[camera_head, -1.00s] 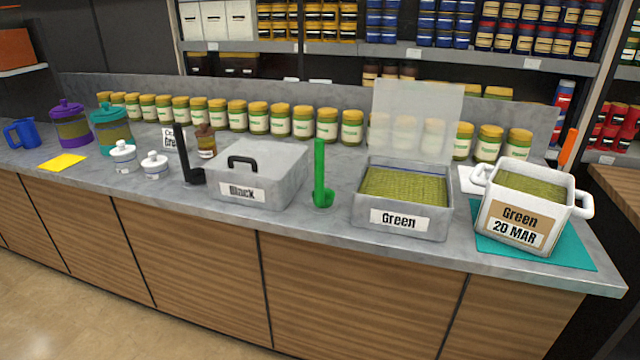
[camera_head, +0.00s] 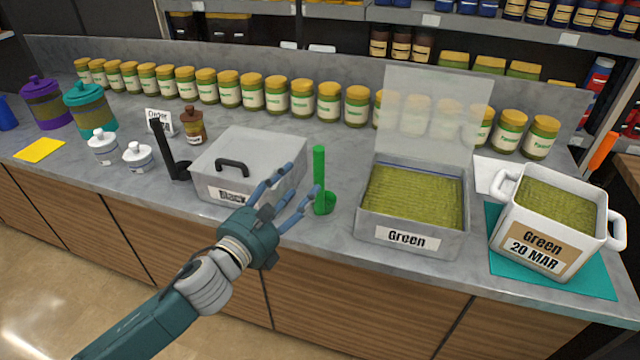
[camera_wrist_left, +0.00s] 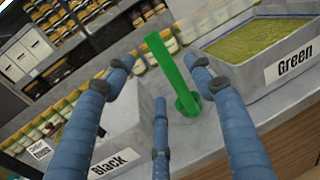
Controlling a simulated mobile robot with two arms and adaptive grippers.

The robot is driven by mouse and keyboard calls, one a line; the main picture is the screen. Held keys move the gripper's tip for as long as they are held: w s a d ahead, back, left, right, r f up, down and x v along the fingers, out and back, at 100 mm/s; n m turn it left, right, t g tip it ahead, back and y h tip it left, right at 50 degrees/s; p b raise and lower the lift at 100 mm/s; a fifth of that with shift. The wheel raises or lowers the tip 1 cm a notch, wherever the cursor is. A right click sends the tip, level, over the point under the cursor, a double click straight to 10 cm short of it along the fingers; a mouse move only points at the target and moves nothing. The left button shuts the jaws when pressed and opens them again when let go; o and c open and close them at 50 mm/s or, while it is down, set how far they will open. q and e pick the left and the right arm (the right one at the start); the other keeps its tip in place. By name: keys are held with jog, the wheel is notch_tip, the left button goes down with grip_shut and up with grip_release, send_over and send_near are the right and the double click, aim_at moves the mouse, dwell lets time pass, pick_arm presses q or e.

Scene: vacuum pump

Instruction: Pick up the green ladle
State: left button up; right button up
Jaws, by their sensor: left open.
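The green ladle (camera_head: 319,178) stands upright on the counter between the metal box labelled "Black" and the open box labelled "Green". My left gripper (camera_head: 296,190) is open and empty, just left of the ladle and in front of the "Black" box. In the left wrist view the ladle (camera_wrist_left: 170,68) shows beyond the spread fingers (camera_wrist_left: 160,75), its handle between the two upper fingertips. I cannot tell whether any finger touches it. My right gripper is not in view.
The lidded "Black" box (camera_head: 262,152) stands left of the ladle, with a black ladle (camera_head: 164,150) beside it. The open "Green" box (camera_head: 364,215) stands to the right. A white pot (camera_head: 510,225) rests on a teal mat (camera_head: 590,284). Jars (camera_head: 303,98) line the back.

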aim_at(314, 160)
pick_arm(q)
jog(key=w+d, duration=0.1)
jog(key=w+d+r+p, duration=0.1)
jog(key=w, duration=0.1)
jog(key=shift+w+d+r, duration=0.1)
jog(key=shift+w+d, duration=0.05)
jog(key=shift+d, duration=0.1)
jog(key=shift+w+d, duration=0.15)
jog(key=shift+w, duration=0.2)
jog(key=p+x, duration=0.1)
jog(key=x, duration=0.1)
jog(key=p+x, duration=0.1)
jog(key=x, duration=0.2)
jog(key=shift+w+a+r, duration=0.15)
jog(key=shift+a+r, duration=0.1)
jog(key=shift+a, duration=0.15)
jog(key=shift+w+d+f, duration=0.1)
jog(key=shift+w+d, duration=0.15)
jog(key=shift+w, duration=0.05)
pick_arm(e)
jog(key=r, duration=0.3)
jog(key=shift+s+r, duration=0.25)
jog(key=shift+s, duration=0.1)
pick_arm(q)
jog(key=shift+s+a, duration=0.1)
jog(key=shift+c, duration=0.5)
jog(key=c, duration=0.5)
grip_shut()
